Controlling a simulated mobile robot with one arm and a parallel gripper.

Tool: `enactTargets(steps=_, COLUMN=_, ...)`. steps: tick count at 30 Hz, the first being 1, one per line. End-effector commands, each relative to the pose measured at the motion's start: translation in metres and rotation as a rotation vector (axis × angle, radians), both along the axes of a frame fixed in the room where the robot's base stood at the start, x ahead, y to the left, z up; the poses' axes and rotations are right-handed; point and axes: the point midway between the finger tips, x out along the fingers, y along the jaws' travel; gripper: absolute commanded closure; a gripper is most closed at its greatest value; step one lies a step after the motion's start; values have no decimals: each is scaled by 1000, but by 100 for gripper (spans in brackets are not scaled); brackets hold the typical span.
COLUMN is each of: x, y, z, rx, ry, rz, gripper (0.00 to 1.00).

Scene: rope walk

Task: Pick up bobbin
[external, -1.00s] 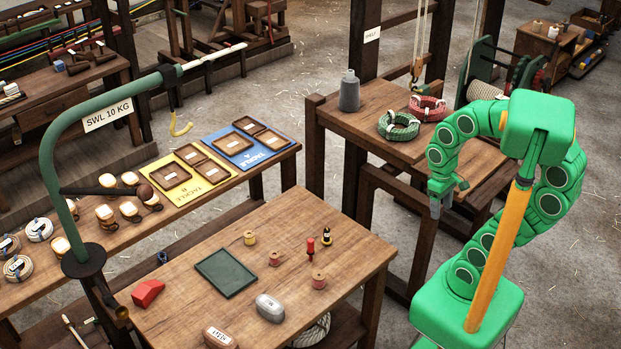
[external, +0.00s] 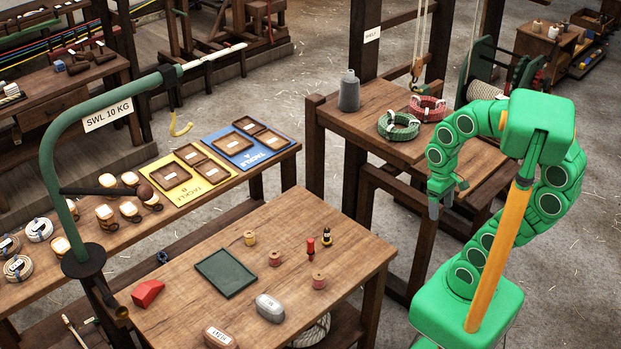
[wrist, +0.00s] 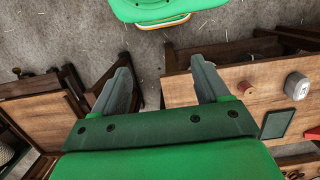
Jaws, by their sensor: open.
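Several small bobbins stand on the near wooden table: a yellow one (external: 249,238), a reddish one (external: 275,258) and a larger pinkish-red one (external: 319,281) near the right edge. Which of them is the task's bobbin I cannot tell. A reddish bobbin (wrist: 245,87) also shows in the wrist view, right of my fingers. My gripper (external: 440,206) is open and empty, pointing down, to the right of this table and well apart from the bobbins.
The near table also holds a dark green tray (external: 226,272), a grey block (external: 270,308), a red wedge (external: 147,293), a red-handled item (external: 311,247) and a black-and-yellow item (external: 326,237). A green hook post (external: 62,215) stands at its left. A table with rope coils (external: 399,126) is behind.

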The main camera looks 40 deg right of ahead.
Motion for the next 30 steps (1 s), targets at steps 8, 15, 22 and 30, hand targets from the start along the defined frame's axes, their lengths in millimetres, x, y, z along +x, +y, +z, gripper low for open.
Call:
enactTargets(steps=8, x=0, y=-2, z=2, rx=-6, ry=-7, rz=-5, gripper=21)
enactTargets(steps=15, x=1, y=-2, z=21, rx=-6, ry=-9, rz=-6, gripper=21)
enactTargets(steps=22, x=2, y=0, z=53, rx=-1, ry=-7, rz=-9, gripper=21)
enactTargets(steps=30, x=20, y=29, z=47, rx=77, ry=45, rz=-101, gripper=21)
